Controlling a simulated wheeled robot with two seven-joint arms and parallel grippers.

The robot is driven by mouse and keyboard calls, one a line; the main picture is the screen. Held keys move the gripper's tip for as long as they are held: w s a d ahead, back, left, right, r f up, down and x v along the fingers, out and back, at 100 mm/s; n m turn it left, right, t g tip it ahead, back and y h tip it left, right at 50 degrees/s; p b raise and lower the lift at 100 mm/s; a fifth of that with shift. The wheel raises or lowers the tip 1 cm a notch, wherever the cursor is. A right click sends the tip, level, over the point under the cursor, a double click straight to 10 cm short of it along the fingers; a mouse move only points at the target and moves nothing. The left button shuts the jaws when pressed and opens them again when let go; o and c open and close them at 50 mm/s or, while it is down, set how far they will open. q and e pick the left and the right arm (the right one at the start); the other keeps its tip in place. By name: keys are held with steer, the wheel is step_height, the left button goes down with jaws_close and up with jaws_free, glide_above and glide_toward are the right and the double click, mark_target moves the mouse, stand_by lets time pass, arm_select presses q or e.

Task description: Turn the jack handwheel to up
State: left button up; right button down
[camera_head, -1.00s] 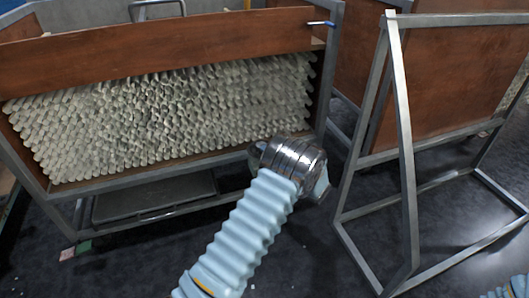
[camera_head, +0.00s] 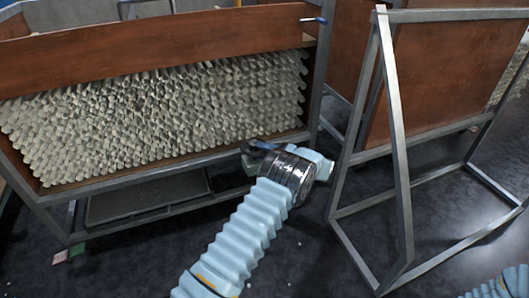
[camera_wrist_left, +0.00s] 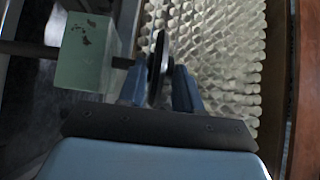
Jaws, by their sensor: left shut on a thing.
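The jack handwheel (camera_wrist_left: 154,68) is a dark, thin disc, seen nearly edge-on in the left wrist view. It sits between the two blue fingers of my left gripper (camera_wrist_left: 160,86), which is shut on it. A pale green block (camera_wrist_left: 86,52) is beside the wheel on the left, with a dark shaft running toward the wheel. In the head view my left gripper (camera_head: 262,150) is at the lower front right edge of the tubing cart, and my wrist hides most of the jack and the wheel. My right gripper is out of view.
The metal-framed cart (camera_head: 150,180) holds a stack of many glass tubes (camera_head: 160,115) behind a brown wooden board (camera_head: 150,48). A grey A-shaped frame (camera_head: 397,140) with a brown panel stands close on the right. The dark floor (camera_head: 310,255) in front is open.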

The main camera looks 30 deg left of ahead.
arm_select(q)
steer(key=shift+a, duration=0.1)
steer(key=o, duration=1)
steer(key=shift+o, duration=0.2)
steer(key=d, duration=0.7)
steer(key=shift+w+d, duration=0.15)
steer(key=shift+d, duration=0.15)
